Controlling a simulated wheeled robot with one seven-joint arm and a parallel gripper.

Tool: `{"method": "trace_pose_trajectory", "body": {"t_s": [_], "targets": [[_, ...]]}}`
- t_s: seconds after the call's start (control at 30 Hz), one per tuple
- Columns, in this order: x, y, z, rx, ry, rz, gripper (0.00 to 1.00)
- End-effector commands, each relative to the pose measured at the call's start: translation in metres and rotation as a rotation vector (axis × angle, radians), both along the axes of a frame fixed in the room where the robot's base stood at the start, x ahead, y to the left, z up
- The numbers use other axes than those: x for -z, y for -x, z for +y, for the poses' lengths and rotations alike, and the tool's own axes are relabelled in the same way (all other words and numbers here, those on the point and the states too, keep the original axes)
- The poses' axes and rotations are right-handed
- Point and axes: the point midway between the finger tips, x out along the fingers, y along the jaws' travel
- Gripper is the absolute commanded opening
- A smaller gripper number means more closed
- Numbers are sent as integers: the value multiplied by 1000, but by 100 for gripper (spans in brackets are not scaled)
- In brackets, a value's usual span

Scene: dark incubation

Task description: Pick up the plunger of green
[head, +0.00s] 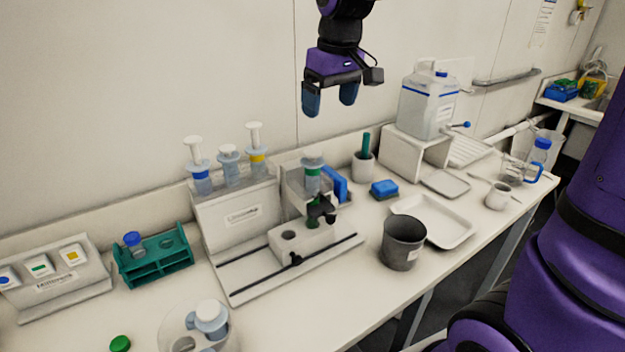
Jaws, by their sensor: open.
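The green-banded syringe (313,178) stands upright in a small clear-topped holder near the middle of the bench. Its pale plunger top (313,155) sits low, just above the green band. A black clamp-like part (320,210) is right below it. My gripper (330,104) hangs in the air above and slightly right of this syringe, fingers pointing down. It is open, with nothing between its fingers, and apart from the syringe.
A rack to the left holds a blue-banded syringe (200,180), a yellow-banded syringe (257,155) and another syringe (229,165). A dark grey cup (403,243), a white tray (452,232) and a jug (428,102) stand to the right. A green tube rack (155,265) is at left.

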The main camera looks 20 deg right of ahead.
Motion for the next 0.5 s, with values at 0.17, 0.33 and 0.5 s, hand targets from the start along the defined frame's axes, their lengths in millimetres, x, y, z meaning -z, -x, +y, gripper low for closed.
{"method": "trace_pose_trajectory", "body": {"t_s": [0.17,0.33,0.5], "targets": [[16,-30,10,-43,2,38,88],[24,-39,13,-58,2,50,88],[48,-41,14,-60,3,54,88]]}}
